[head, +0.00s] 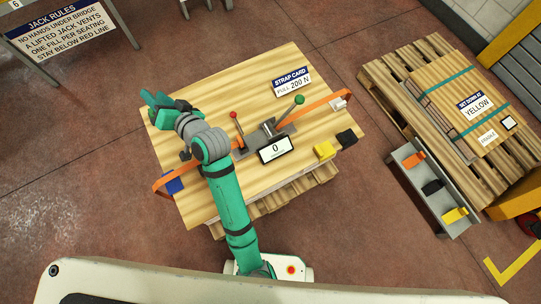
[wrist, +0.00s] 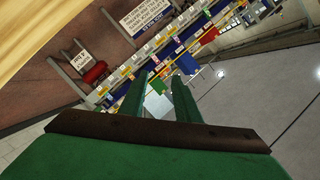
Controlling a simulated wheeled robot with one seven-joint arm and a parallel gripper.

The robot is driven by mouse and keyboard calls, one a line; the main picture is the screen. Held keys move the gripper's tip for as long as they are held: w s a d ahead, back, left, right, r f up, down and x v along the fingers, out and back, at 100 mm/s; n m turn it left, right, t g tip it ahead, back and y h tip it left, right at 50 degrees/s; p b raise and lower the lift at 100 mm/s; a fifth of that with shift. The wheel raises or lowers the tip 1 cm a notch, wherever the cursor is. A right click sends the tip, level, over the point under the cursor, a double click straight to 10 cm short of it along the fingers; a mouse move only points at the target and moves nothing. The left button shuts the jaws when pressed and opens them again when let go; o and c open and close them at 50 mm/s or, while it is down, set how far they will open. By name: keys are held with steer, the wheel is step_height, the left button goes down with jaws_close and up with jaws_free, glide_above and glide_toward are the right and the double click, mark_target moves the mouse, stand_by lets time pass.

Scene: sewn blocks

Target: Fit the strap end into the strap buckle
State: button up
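An orange strap (head: 318,107) runs from a metal tensioner (head: 268,131) to the right edge of the plywood top (head: 210,90). It passes a small pale fitting (head: 338,103) there; I cannot tell whether this is the buckle. Another orange length (head: 160,184) bends around the left edge and passes behind my arm. I cannot make out a loose strap end. My gripper (head: 158,99) is over the upper left of the plywood, away from the strap and tensioner. In the wrist view its green fingers (wrist: 162,82) are apart with nothing between them.
The tensioner has a red-knobbed lever (head: 235,122), a green-knobbed lever (head: 293,106) and a display (head: 276,149) reading 0. A blue block (head: 174,186), yellow block (head: 325,150) and black block (head: 347,138) sit near the edges. A loaded pallet (head: 385,82) and grey tray (head: 408,182) stand right.

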steer(key=s+d+f+m+t+h, duration=0.3)
steer(key=s+d+f+h, duration=0.15)
steer(key=d, duration=0.55)
steer(key=s+d+f+m+t+h, duration=0.2)
steer(key=s+d+f+m+h, duration=0.15)
steer(key=s+d+f, duration=0.45)
steer(key=s+d+r+n+h, duration=0.2)
steer(key=s+d+n, duration=0.1)
steer(key=s+d, duration=0.5)
steer(key=s+d+r+n+h, duration=0.1)
steer(key=s+d+n+h, duration=0.1)
steer(key=s+d, duration=0.6)
steer(key=shift+d+r+n+t+h, duration=0.3)
steer(key=shift+d+r+n+t, duration=0.15)
steer(key=shift+d, duration=0.5)
